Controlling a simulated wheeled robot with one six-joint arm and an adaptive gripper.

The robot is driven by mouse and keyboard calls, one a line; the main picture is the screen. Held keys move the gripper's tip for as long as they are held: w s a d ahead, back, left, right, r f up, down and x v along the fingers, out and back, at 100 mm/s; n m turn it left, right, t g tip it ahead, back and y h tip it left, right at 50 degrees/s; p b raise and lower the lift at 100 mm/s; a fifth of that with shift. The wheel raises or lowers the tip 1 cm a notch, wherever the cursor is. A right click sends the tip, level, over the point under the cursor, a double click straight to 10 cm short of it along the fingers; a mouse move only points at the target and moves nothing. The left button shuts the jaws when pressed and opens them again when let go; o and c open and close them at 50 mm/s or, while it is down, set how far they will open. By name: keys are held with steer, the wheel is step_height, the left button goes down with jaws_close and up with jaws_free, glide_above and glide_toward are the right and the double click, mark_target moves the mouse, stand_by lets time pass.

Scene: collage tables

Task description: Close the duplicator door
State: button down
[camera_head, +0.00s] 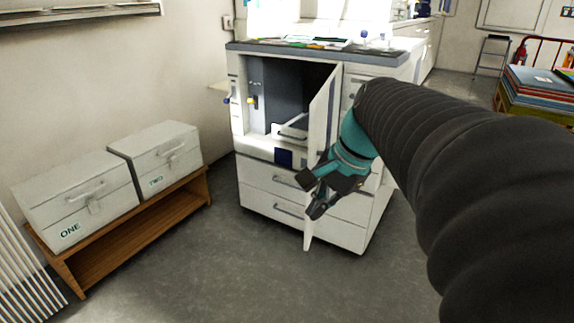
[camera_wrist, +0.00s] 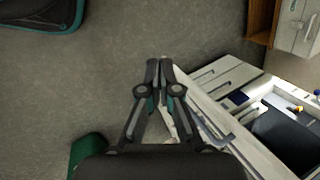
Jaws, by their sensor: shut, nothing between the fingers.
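The duplicator (camera_head: 240,135) is a white and grey machine with a dark open compartment at its upper front. Its white door (camera_head: 322,110) stands open, hinged at the right of the compartment and swung out towards me. My gripper (camera_head: 312,196) is in front of the lower part of the door and hides some of it; the door's bottom corner shows below the gripper. In the wrist view the fingertips (camera_wrist: 160,64) are together and empty. The door (camera_wrist: 188,88) runs just right of them there, very close; I cannot tell if they touch it.
Drawers with handles (camera_head: 275,208) are below the compartment. Papers lie on the duplicator's top (camera_head: 310,42). A wooden bench (camera_head: 140,229) at the left carries two white boxes, ONE (camera_head: 75,200) and TWO (camera_head: 158,150). The grey floor (camera_head: 215,270) in front is clear.

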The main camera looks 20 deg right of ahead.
steer(key=w+d+r+m+t+y+b, duration=0.1)
steer(key=w+d+r+m+y, duration=0.15)
steer(key=d+m, duration=0.5)
steer(key=w+d+r+m+t+y, duration=0.15)
steer(key=w+d+m, duration=0.3)
steer(key=d, duration=0.55)
steer(key=w+a+f+b, duration=0.2)
steer(key=w+a+f, duration=0.3)
steer(key=a, duration=0.4)
steer(key=shift+w+f, duration=0.35)
steer(key=shift+f, duration=0.1)
steer(key=shift+a+g, duration=0.15)
steer(key=shift+g, duration=0.1)
